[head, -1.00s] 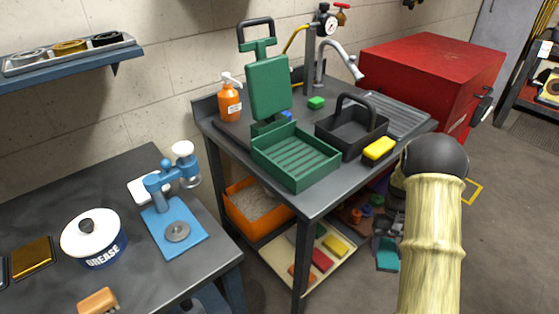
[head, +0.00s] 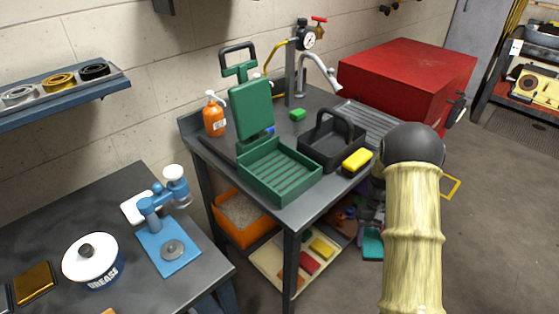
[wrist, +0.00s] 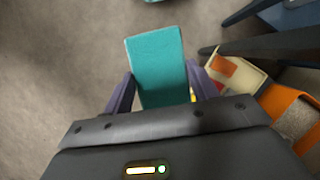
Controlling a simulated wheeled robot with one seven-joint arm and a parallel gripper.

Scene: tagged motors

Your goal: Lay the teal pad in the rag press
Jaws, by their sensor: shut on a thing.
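In the wrist view my gripper (wrist: 159,78) is shut on the teal pad (wrist: 156,58), a flat rectangle between its two purple fingers. The pad sticks out past the fingertips, above the floor. The rag press appears to be the green device on the sink bench: a ribbed tray (head: 280,172) with its green lid (head: 251,112) standing upright, open, a black handle on top. The tray looks empty. In the head view my forearm hides most of the gripper. A teal patch (head: 372,244) shows beside the forearm; I cannot tell whether it is the held pad.
Below are an orange bin (head: 237,220) and a shelf of coloured pads. A red cabinet (head: 405,80) stands behind. Floor at right is open.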

